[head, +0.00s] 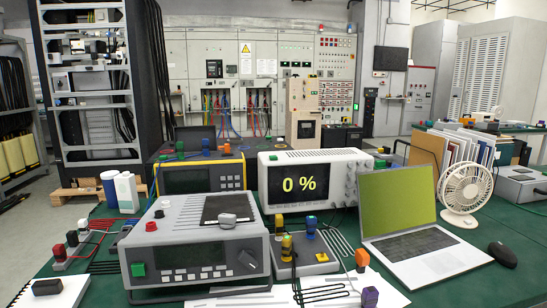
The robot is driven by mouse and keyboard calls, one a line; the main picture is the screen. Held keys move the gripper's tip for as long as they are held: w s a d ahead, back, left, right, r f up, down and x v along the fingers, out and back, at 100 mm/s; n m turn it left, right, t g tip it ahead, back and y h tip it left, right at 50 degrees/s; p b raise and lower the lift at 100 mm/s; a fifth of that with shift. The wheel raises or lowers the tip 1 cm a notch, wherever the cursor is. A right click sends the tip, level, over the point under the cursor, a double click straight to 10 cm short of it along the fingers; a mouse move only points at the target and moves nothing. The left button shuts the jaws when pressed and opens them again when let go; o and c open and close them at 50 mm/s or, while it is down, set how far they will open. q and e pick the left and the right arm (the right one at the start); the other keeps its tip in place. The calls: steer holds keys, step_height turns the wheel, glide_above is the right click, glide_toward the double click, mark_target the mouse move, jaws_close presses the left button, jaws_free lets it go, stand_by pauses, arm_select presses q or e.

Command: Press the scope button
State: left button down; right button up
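A white scope (345,170) stands on the green bench near the middle of the head view. A grey bench instrument (197,240) stands in front and to the left, with a green square button (138,270), a dark display and a black knob (248,259). Neither of my grippers is in view.
An open laptop (425,245), a mouse (502,254) and a white fan (465,188) stand on the right. A yellow-framed instrument (187,181) is left of the scope. A small terminal block (310,262) and loose cables lie in front of the scope.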

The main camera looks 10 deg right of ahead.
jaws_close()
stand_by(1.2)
